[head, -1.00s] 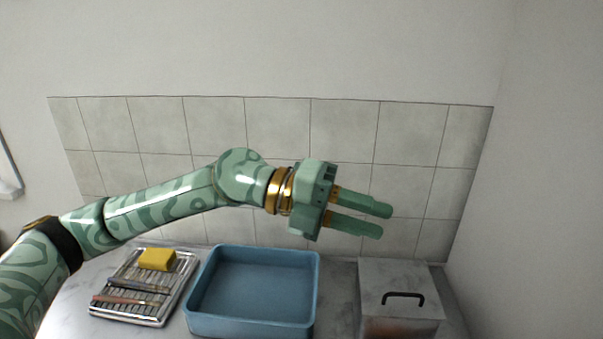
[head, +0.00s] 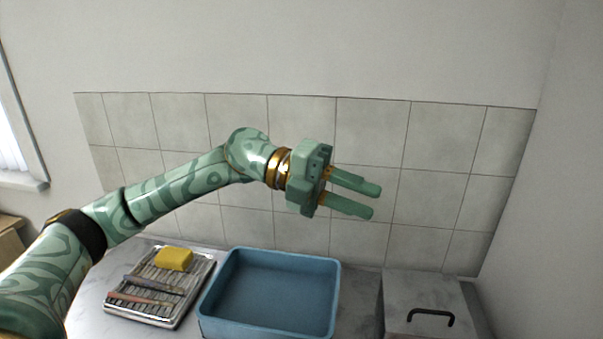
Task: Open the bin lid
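The bin (head: 400,326) is a grey box at the lower right, partly cut off by the bottom edge of the head view. Its flat grey lid (head: 421,287) lies closed on top, with a black bar handle (head: 431,314) near its front. My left gripper (head: 376,201) is in the air to the upper left of the lid, in front of the tiled wall. Its two green fingers point right, are apart, and hold nothing. My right gripper is out of the frame.
A blue open tub (head: 333,290) stands left of the bin with a narrow strip of counter between. A metal rack (head: 140,311) with a yellow sponge (head: 174,259) and brushes is further left. A tiled wall (head: 372,140) closes the back, a plain wall the right.

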